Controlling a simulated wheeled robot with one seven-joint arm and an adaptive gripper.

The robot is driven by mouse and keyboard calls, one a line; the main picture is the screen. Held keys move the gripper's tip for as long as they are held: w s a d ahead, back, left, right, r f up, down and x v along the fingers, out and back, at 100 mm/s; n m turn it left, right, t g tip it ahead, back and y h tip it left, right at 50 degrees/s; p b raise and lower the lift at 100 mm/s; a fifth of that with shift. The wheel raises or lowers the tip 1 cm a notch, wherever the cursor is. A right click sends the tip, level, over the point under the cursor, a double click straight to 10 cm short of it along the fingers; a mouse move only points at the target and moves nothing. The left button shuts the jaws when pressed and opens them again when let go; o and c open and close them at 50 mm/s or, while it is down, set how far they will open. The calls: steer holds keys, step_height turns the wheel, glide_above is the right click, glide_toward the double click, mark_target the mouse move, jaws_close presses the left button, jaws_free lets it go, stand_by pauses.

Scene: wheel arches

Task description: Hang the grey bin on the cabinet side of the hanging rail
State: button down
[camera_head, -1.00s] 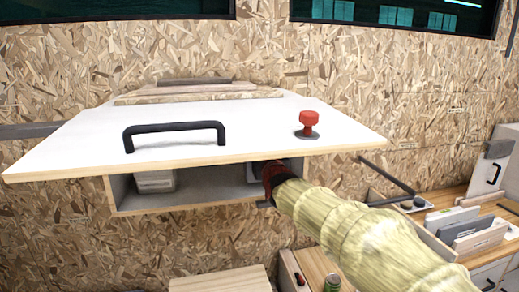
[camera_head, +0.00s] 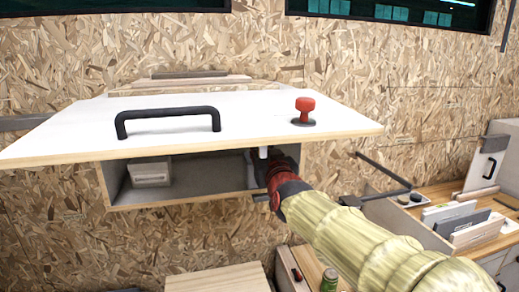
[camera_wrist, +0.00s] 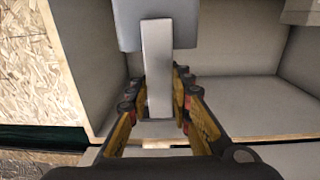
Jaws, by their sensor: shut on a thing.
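My gripper (camera_head: 277,163) reaches into the right end of the open white-lidded cabinet (camera_head: 112,185). In the wrist view my gripper (camera_wrist: 158,110) is shut on the pale upright strip (camera_wrist: 158,55) of a grey bin-like piece (camera_wrist: 156,22). Its blue-grey body is at the top of that view, inside the cabinet and apart from the side wall as seen. A pale bit of the strip shows above the fingers in the head view (camera_head: 263,152). A dark bar (camera_head: 384,171), possibly the hanging rail, sticks out to the right of the cabinet.
A pale grey box (camera_head: 150,173) stands at the cabinet's left inside. The lid, with a black handle (camera_head: 168,120) and red knob (camera_head: 305,108), overhangs my gripper. A wooden counter (camera_head: 470,200) with upright files is at right. A green can (camera_head: 329,281) stands below.

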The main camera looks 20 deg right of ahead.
steer(key=s, duration=0.8)
steer(key=shift+a, duration=0.15)
stand_by(0.4)
